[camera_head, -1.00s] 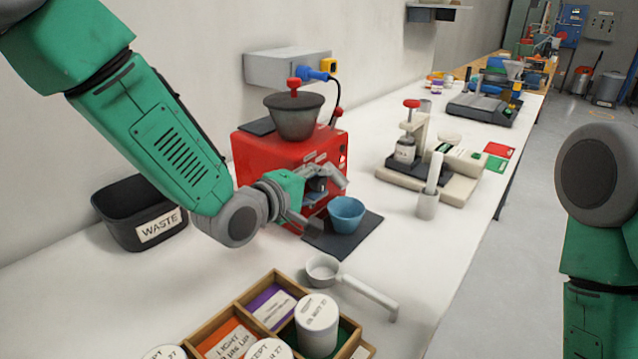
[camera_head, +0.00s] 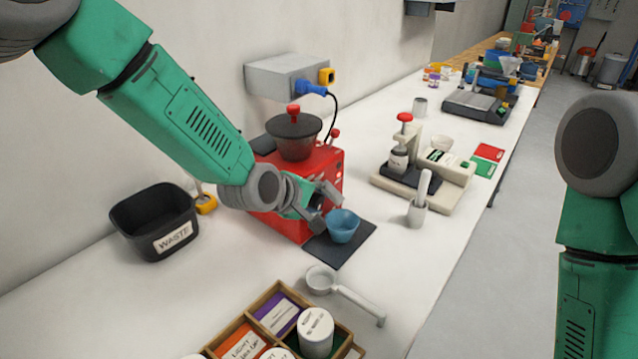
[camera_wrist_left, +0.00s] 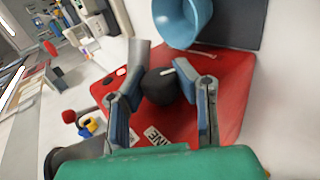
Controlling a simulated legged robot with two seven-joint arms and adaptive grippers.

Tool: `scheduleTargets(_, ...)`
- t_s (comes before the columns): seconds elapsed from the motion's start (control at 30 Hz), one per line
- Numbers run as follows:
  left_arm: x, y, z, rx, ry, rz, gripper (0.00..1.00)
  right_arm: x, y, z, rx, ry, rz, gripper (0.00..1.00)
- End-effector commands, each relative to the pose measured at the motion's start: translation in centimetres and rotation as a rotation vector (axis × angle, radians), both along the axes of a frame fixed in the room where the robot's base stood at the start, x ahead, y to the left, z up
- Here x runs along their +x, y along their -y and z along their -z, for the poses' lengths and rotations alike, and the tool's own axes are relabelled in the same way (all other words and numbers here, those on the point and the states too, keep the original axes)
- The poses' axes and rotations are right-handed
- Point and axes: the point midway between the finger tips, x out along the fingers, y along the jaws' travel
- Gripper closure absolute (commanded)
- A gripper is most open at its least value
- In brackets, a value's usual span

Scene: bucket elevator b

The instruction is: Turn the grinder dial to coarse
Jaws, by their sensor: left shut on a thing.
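The red grinder (camera_head: 328,168) stands on the white bench against the wall, with a dark hopper (camera_head: 293,136) and red knob on top. It also shows in the left wrist view (camera_wrist_left: 225,85). Its black dial (camera_wrist_left: 160,86), with a white pointer mark, sits on the front face between my left gripper's fingers. My left gripper (camera_head: 325,208) is in front of the grinder, and in the left wrist view its fingers (camera_wrist_left: 165,95) are shut on the dial. The head view hides the dial behind the gripper. My right arm is at the right edge; its gripper is out of frame.
A blue cup (camera_head: 343,226) stands on a dark mat (camera_head: 340,250) just beside my left gripper. A black waste bin (camera_head: 153,222) is at left. A white scoop (camera_head: 345,292) and a wooden box (camera_head: 272,291) lie in front. A press (camera_head: 400,165) stands to the right.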

Motion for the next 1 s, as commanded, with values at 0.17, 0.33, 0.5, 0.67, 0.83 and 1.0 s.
scheduleTargets(0.17, 0.1, -0.1, -0.3, 0.052, -0.075, -0.002, 1.0, 0.0, 0.0, -2.1, 0.0, 0.0, 0.0, 0.6)
scheduleTargets(0.33, 0.1, -0.1, -0.2, 0.078, -0.115, -0.003, 1.0, 0.0, 0.0, -2.9, 0.0, 0.0, 0.0, 0.6)
scheduleTargets(0.5, 0.1, -0.2, 0.0, 0.09, -0.131, -0.002, 1.0, 0.0, 0.0, -3.1, 0.0, 0.0, 0.0, 0.6)
scheduleTargets(0.67, 0.1, -0.2, 0.0, 0.091, -0.131, -0.003, 1.0, 0.0, 0.0, -3.0, 0.0, 0.0, 0.0, 0.6)
scheduleTargets(0.83, 0.1, -0.2, 0.0, 0.091, -0.131, -0.003, 1.0, 0.0, 0.0, -3.0, 0.0, 0.0, 0.0, 0.6)
scheduleTargets(1.0, 0.1, -0.1, 0.0, 0.09, -0.13, -0.002, 0.5, 0.0, 0.0, -3.0, 0.0, 0.0, 0.0, 0.6)
